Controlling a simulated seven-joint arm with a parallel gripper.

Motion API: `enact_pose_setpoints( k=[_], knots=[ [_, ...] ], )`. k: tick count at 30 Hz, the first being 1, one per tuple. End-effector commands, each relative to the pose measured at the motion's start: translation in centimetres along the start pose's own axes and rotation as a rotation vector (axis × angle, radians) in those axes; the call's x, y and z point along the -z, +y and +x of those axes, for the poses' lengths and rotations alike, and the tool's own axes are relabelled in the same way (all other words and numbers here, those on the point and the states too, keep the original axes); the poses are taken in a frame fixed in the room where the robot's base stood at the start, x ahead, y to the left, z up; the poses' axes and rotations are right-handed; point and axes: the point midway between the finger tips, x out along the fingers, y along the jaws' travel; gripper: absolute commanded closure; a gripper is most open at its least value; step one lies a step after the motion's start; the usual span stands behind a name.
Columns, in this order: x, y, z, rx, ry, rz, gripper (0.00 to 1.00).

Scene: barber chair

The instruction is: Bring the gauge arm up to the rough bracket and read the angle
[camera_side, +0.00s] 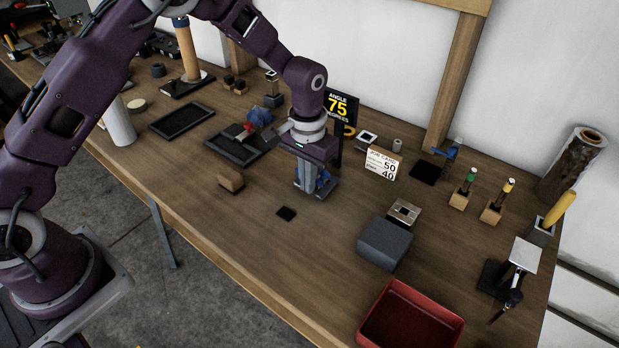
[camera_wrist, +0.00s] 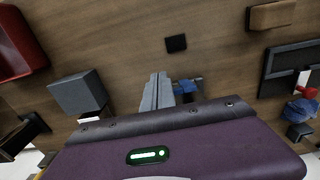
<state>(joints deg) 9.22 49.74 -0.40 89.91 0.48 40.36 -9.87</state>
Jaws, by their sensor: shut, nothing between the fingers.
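My gripper (camera_side: 308,190) points down beside the black sign that reads ANGLE 75 DEGREES (camera_side: 338,108). Its fingers are together and empty, and they show side by side in the wrist view (camera_wrist: 157,92). A blue part (camera_side: 323,179) shows right at the fingers in the side view. It also shows just right of them in the wrist view (camera_wrist: 187,87). It may belong to the gauge, but my gripper and hand hide much of it. I cannot tell whether the fingers touch it. I cannot make out the gauge arm or the rough bracket with certainty.
A white card (camera_side: 382,164) shows 50 and 40. A grey block (camera_side: 384,245) and a red tray (camera_side: 398,306) stand to the right. Wood between the black square and grey block is clear.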

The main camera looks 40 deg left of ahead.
Motion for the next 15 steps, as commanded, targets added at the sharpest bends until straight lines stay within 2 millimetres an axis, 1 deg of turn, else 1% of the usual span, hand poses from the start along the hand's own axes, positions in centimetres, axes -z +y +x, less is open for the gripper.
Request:
enact_pose_setpoints(
  k=[15],
  knots=[
    [0.55, 0.0, 0.02, 0.0, 0.001, 0.0, 1.0]
  ],
)
